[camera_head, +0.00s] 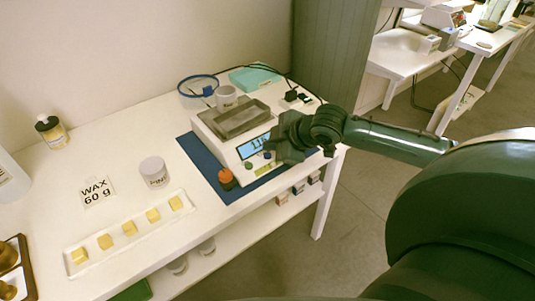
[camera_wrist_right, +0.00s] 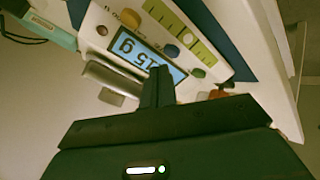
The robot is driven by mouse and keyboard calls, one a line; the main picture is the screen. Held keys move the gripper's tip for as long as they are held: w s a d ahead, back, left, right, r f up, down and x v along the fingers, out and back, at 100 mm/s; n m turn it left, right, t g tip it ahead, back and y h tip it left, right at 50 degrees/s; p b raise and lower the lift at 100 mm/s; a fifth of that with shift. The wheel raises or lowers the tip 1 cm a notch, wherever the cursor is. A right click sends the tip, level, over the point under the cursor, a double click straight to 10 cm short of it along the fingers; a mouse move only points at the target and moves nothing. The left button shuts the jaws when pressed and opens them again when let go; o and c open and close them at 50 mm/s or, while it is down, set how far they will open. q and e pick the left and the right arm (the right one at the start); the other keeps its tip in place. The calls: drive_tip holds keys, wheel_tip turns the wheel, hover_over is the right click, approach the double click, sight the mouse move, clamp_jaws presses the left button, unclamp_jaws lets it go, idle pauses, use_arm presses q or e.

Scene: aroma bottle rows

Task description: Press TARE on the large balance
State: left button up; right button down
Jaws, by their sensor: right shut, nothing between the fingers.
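The large balance (camera_head: 208,122) is a white box on a dark blue mat, with a grey pan (camera_head: 240,118) and a lit blue display (camera_head: 254,147). A white cup (camera_head: 226,98) stands on its pan. My right gripper (camera_wrist_right: 160,72) is shut and empty, over the balance front; contact cannot be told. My left gripper is out of view.
An orange-topped item (camera_head: 226,179) stands by the balance's front left corner. A white jar (camera_head: 153,172), a "WAX 60 g" card (camera_head: 97,191) and a white tray (camera_head: 75,246) with several yellow cubes lie to the left. A teal box (camera_head: 255,77) is behind.

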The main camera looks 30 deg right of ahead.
drive_tip(key=shift+f, duration=0.15)
drive_tip(key=shift+f, duration=0.3)
drive_tip(key=shift+f, duration=0.25)
idle(0.6)
drive_tip(key=shift+f, duration=0.15)
drive_tip(key=shift+p, duration=0.3)
drive_tip(key=shift+r+p, duration=0.85)
drive_tip(key=shift+p, duration=0.25)
